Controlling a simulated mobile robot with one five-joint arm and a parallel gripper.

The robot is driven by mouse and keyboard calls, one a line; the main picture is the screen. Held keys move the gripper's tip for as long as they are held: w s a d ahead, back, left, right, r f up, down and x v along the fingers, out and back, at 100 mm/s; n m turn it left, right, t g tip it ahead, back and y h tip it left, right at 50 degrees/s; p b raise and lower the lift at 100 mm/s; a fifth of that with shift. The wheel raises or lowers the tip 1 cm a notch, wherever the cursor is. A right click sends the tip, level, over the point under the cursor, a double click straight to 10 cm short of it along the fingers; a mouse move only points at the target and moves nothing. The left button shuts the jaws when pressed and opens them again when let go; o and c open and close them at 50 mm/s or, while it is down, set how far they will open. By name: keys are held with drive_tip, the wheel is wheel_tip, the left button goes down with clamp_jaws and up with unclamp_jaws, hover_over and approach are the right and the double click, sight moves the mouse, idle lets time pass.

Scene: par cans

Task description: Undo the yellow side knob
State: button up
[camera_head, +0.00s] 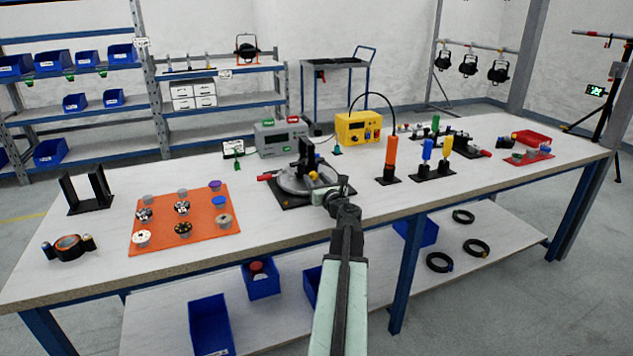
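A dark round fixture (300,181) with a grey ring-shaped body stands on a black base on the workbench, near the middle of the view. A black upright bracket (306,152) rises from it. A small yellow knob (313,175) shows on the side of the fixture, just left of and above my gripper. My gripper (334,192) reaches over the bench's front edge to the right front of the fixture. The gripper is small and dark here, so its fingers, and any contact with the knob, cannot be made out.
An orange mat (211,239) with several round parts lies left. A grey box (281,139) and a yellow box (358,129) with a black cable stand behind. An orange-handled tool (391,151) and other upright handles stand right. The bench front (270,229) is mostly clear.

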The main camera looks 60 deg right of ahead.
clamp_jaws()
drive_tip(key=shift+n, duration=1.7)
drive_tip(key=shift+o, duration=1.9)
unclamp_jaws()
drive_tip(key=v, duration=0.7)
drive_tip(key=shift+s+a, duration=0.1)
drive_tip(key=shift+a, duration=0.15)
drive_tip(key=shift+s, duration=0.2)
